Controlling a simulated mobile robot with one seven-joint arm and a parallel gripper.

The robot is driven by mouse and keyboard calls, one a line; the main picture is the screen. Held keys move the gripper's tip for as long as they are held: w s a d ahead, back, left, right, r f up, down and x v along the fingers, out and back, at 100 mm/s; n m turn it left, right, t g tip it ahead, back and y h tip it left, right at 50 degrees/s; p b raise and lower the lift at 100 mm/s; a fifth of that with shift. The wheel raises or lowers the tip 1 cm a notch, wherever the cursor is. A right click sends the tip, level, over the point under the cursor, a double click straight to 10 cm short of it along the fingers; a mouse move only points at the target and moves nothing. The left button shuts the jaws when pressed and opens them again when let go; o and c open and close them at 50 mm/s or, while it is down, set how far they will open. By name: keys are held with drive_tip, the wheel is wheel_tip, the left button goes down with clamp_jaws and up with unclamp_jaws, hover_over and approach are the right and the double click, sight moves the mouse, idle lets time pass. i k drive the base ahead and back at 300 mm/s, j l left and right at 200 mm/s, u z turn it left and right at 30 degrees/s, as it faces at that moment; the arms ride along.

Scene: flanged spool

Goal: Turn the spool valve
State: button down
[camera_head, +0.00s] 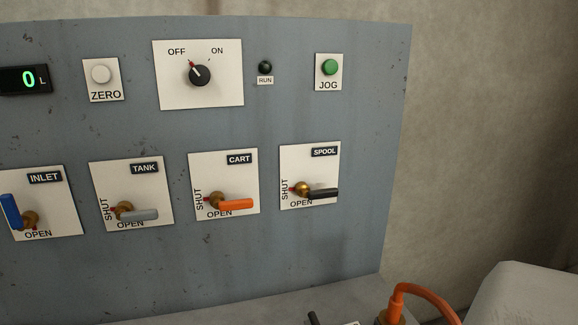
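The spool valve is at the right of the lower row on the panel, on a white plate (311,150) labelled SPOOL. Its black lever handle (322,193) sticks out to the right from a brass hub (303,188). A small red mark on the hub's left side lies beside the word SHUT, which runs up the plate's left side. The word OPEN is below the hub. My gripper is not in view, and nothing touches the handle.
Left of it are the orange CART lever (235,204), grey TANK lever (139,215) and blue INLET lever (10,212). Above are the OFF/ON knob (200,75), pointing to OFF, and green JOG button (330,67). An orange hose (430,297) rises at lower right.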

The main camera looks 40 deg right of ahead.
sight(302, 189)
drive_tip(key=z, duration=1.35)
drive_tip(key=k+j+z, duration=0.25)
drive_tip(key=k+j, duration=0.15)
drive_tip(key=k, duration=0.1)
